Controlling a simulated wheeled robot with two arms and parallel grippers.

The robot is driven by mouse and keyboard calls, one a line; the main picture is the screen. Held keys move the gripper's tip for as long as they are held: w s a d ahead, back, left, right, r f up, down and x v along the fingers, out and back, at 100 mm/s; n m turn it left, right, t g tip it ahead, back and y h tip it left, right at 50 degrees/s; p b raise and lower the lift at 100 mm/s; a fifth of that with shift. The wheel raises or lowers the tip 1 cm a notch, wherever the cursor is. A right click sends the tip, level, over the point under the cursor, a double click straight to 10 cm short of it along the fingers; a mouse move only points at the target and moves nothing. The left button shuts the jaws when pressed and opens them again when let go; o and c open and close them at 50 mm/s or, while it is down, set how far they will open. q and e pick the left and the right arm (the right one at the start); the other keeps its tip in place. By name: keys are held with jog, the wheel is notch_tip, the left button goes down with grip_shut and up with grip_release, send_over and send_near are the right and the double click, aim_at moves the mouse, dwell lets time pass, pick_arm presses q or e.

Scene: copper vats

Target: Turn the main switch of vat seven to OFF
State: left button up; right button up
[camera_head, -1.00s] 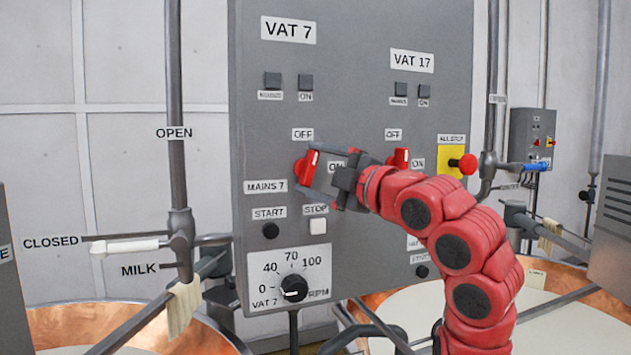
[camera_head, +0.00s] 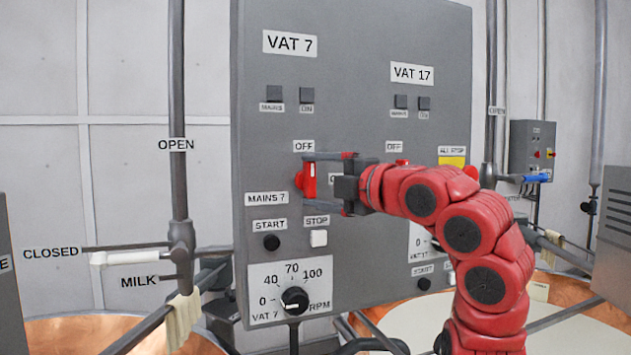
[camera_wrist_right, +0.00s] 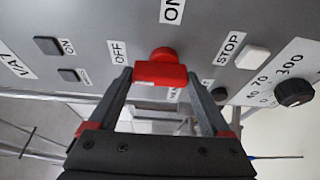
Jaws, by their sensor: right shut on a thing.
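The grey panel headed VAT 7 (camera_head: 290,43) carries the red main switch (camera_head: 308,184), with the OFF label (camera_head: 304,146) above it and the MAINS 7 label (camera_head: 266,198) to its lower left. The ON label to its right is mostly hidden by my right gripper (camera_head: 312,182). That gripper has one finger above and one below the red handle and is shut on it. The handle stands about upright. In the right wrist view the handle (camera_wrist_right: 160,73) lies between the fingertips, its long side running toward the OFF label (camera_wrist_right: 118,52). My left gripper is not in view.
The START (camera_head: 271,242) and STOP (camera_head: 319,238) buttons and the speed knob (camera_head: 295,300) are below the switch. The vat 17 switch (camera_head: 402,162) and the yellow ALL STOP plate (camera_head: 452,161) are partly behind my arm. Copper vats stand below.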

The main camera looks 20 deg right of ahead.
jog(key=o, duration=1)
jog(key=shift+o, duration=0.8)
jog(key=shift+w+d, duration=0.1)
jog(key=shift+w, duration=0.05)
jog(key=shift+s+d+f+b, duration=0.1)
jog(key=shift+s+d+b, duration=0.15)
jog(key=shift+s, duration=0.25)
jog(key=b+v, duration=0.5)
jog(key=v, duration=1.1)
jog(key=shift+s, duration=0.2)
